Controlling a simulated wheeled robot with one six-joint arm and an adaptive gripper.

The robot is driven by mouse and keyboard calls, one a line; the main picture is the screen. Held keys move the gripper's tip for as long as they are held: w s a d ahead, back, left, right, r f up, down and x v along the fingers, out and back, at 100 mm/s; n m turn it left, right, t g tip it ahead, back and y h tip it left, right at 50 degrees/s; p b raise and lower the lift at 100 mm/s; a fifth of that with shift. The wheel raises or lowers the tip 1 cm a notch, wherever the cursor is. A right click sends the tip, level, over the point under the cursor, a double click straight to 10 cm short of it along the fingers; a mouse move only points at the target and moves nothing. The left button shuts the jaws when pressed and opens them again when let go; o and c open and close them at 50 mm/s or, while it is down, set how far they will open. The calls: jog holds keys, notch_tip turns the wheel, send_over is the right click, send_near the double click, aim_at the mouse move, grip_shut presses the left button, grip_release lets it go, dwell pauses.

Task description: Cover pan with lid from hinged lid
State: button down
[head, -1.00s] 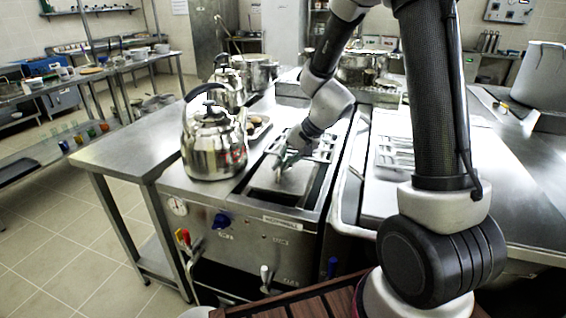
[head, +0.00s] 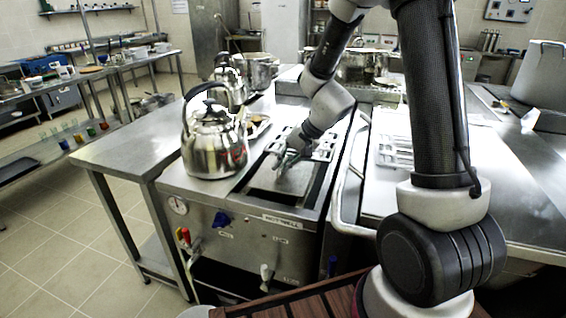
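My gripper (head: 284,160) hangs over the steel counter unit with a sunken rectangular well (head: 268,198). Its fingers are small and partly merged with the metal behind them, so I cannot tell whether they are open or hold anything. A grey flat plate (head: 294,181), possibly a lid, lies just below the fingers at the well; whether they touch is unclear. A slotted metal rack (head: 322,150) sits behind the gripper. I cannot make out a hinge or tell which vessel is the pan.
A large shiny kettle (head: 213,145) stands just left of the well, with another kettle (head: 228,84) behind it. Several pots stand at the back. A large grey pot (head: 541,78) is at the far right. The left steel table (head: 125,152) has free room.

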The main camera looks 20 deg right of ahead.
jog(key=shift+f, duration=0.2)
jog(key=c, duration=1.5)
grip_release()
